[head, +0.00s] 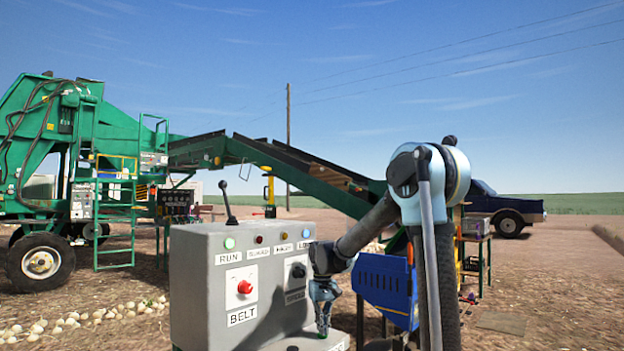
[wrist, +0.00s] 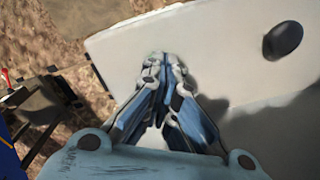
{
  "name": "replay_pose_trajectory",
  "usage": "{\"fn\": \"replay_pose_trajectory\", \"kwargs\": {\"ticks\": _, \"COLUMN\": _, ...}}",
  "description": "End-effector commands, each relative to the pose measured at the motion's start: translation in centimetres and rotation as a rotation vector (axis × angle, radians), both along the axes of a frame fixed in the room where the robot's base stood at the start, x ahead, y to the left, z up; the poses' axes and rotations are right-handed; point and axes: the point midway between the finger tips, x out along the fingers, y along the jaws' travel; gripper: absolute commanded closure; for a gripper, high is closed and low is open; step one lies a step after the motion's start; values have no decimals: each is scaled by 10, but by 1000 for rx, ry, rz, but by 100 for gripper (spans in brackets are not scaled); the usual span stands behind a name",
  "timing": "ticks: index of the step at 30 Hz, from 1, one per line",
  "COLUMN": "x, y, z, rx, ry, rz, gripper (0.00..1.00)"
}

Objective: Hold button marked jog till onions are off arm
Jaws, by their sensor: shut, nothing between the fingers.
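The grey control box (head: 205,270) stands at front centre in the head view. It carries a RUN light, a red BELT knob (head: 244,287) and a black knob (head: 298,271). On its low ledge is a black round button (head: 292,348); a black round button (wrist: 283,40) also shows in the wrist view on a pale surface. I cannot read a JOG label. My gripper (head: 323,333) points down over the ledge, shut and empty, right of the button. In the wrist view its fingertips (wrist: 158,62) are together, apart from the button. The green elevator arm (head: 320,187) slopes behind; onions on it cannot be made out.
A black lever (head: 228,205) rises from the box top. A blue panel (head: 385,283) stands right of the box. Several onions (head: 85,318) lie on the ground at left. A green machine (head: 110,140) and a dark truck (head: 500,208) stand farther back. Open dirt lies right.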

Motion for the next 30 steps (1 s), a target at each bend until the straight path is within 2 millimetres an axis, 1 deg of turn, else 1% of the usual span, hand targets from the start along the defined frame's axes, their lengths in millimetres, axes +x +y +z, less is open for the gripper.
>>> {"fn": "replay_pose_trajectory", "kwargs": {"ticks": 8, "x": 0, "y": 0, "z": 1, "rx": 0, "ry": 0, "rz": 0, "gripper": 100}}
{"fn": "replay_pose_trajectory", "kwargs": {"ticks": 11, "x": 0, "y": 0, "z": 10, "rx": 0, "ry": 0, "rz": 0, "gripper": 100}}
{"fn": "replay_pose_trajectory", "kwargs": {"ticks": 21, "x": 0, "y": 0, "z": 54, "rx": 0, "ry": 0, "rz": 0, "gripper": 100}}
{"fn": "replay_pose_trajectory", "kwargs": {"ticks": 24, "x": 0, "y": 0, "z": 64, "rx": 0, "ry": 0, "rz": 0, "gripper": 100}}
{"fn": "replay_pose_trajectory", "kwargs": {"ticks": 30, "x": 0, "y": 0, "z": 70, "rx": 0, "ry": 0, "rz": 0, "gripper": 100}}
